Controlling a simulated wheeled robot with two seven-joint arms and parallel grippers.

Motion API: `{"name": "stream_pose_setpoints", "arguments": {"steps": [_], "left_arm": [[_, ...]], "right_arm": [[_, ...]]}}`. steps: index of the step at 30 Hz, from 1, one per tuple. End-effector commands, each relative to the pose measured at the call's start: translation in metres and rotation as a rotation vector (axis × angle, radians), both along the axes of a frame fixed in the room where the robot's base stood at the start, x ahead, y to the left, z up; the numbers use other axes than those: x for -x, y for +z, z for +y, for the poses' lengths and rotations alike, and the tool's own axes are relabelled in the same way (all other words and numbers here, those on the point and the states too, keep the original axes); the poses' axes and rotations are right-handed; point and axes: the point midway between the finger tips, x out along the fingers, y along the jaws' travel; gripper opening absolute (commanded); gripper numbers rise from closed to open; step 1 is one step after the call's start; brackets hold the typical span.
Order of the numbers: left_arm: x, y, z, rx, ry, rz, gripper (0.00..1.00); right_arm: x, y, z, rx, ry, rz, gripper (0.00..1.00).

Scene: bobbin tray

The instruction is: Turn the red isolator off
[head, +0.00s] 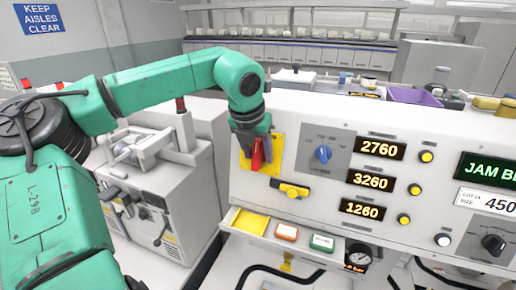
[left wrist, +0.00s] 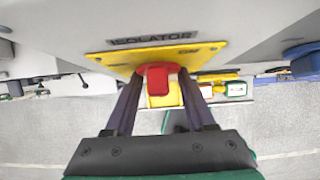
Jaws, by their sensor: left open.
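The red isolator handle (head: 257,158) sits on a yellow plate (head: 277,153) at the left end of the white machine panel. In the left wrist view the red handle (left wrist: 158,79) stands out from its yellow plate (left wrist: 205,54), below the label ISOLATOR. My left gripper (head: 254,150) is at the handle, with its fingers partly covering the plate in the head view. In the left wrist view its two dark fingers are apart, one on each side of the handle; whether they touch it I cannot tell. My right gripper is in neither view.
Right of the plate is a blue knob (head: 323,154). Below it is a yellow handle (head: 291,190). Lit displays (head: 379,149) are further right.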

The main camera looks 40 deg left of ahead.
Motion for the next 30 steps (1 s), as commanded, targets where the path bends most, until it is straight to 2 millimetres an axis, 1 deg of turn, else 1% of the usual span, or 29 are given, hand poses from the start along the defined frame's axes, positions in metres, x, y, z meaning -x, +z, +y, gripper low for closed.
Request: {"name": "stream_pose_setpoints", "arguments": {"steps": [3,6,7,8,9,10,11,17,23,30], "left_arm": [[-0.001,-0.002,0.000,0.000,0.000,-0.001,0.55],[0.000,-0.002,0.000,0.000,0.000,-0.001,0.55],[0.000,-0.002,0.000,0.000,0.000,-0.001,0.47],[0.000,-0.001,0.000,0.000,0.000,-0.001,0.36],[0.000,-0.001,0.000,0.000,0.000,0.000,0.21],[0.000,-0.001,0.000,0.000,0.000,0.000,0.09],[0.000,-0.001,0.000,0.000,0.000,0.000,0.00],[-0.001,-0.001,0.000,0.001,0.001,-0.001,0.00],[-0.001,-0.002,0.001,0.026,0.008,-0.012,0.00],[-0.001,-0.005,0.002,0.131,0.035,-0.051,0.00]], "right_arm": [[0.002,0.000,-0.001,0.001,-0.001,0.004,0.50],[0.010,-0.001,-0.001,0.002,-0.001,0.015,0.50],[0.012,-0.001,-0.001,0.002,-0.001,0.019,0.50],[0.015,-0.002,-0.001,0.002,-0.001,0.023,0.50],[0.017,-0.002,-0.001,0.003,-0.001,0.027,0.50],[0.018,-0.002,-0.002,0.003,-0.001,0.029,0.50],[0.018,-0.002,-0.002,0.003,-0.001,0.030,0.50],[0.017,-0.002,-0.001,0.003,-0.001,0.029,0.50],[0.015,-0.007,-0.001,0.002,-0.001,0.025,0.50],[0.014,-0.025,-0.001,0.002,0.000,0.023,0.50]]}}
